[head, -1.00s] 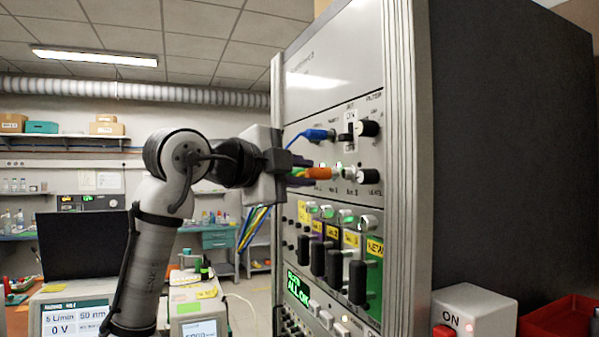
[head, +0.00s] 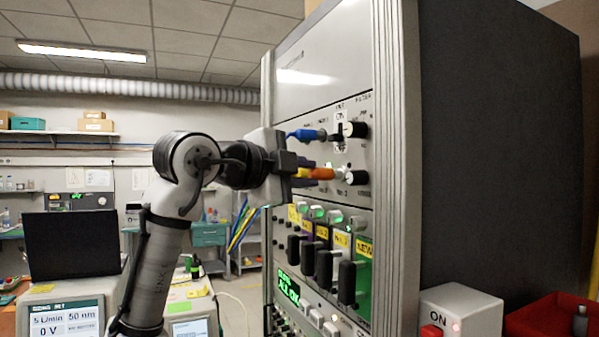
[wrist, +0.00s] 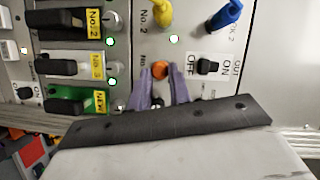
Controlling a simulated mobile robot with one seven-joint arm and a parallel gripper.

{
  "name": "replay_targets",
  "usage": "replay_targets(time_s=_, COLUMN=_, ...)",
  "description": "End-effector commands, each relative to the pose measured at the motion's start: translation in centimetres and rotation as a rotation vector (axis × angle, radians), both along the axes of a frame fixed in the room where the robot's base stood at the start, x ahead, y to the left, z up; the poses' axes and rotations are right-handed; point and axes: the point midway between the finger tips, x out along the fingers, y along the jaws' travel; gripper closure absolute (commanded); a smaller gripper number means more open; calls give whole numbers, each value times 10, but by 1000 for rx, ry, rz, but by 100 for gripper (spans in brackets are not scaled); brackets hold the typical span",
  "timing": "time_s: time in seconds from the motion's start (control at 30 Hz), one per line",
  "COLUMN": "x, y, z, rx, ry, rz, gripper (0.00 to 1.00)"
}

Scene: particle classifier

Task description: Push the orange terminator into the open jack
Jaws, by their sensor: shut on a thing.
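The orange terminator (head: 321,173) is between the fingertips of my gripper (head: 308,172), in front of the upper part of the rack's panel. In the wrist view the purple fingers of my gripper (wrist: 163,88) close around it from both sides, and its orange body (wrist: 160,68) shows between their tips. The gripper is shut on it. The terminator points toward the panel, and its far end is at or very near the panel face. I cannot tell whether it touches or enters the jack. The open jack itself is hidden behind the terminator and fingers.
A blue plug (head: 307,135) sits just above my gripper, and it also shows in the wrist view (wrist: 228,14). A yellow plug (wrist: 162,12) is close by. An OFF/ON switch (wrist: 208,66) sits beside the fingers. Black handles (head: 347,282) stick out below.

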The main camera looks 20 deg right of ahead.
Motion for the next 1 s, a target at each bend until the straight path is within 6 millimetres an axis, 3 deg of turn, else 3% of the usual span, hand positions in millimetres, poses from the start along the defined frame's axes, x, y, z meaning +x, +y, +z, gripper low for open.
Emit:
replay_targets(time_s=0.43, x=0, y=-6, z=0, rx=0, ry=0, rz=-1, gripper=100)
replay_targets(time_s=0.47, x=0, y=-6, z=0, rx=0, ry=0, rz=-1, gripper=79)
replay_targets(time_s=0.63, x=0, y=-6, z=0, rx=0, ry=0, rz=-1, gripper=57)
replay_targets(time_s=1.0, x=-2, y=-1, z=-1, rx=0, ry=0, rz=1, gripper=55)
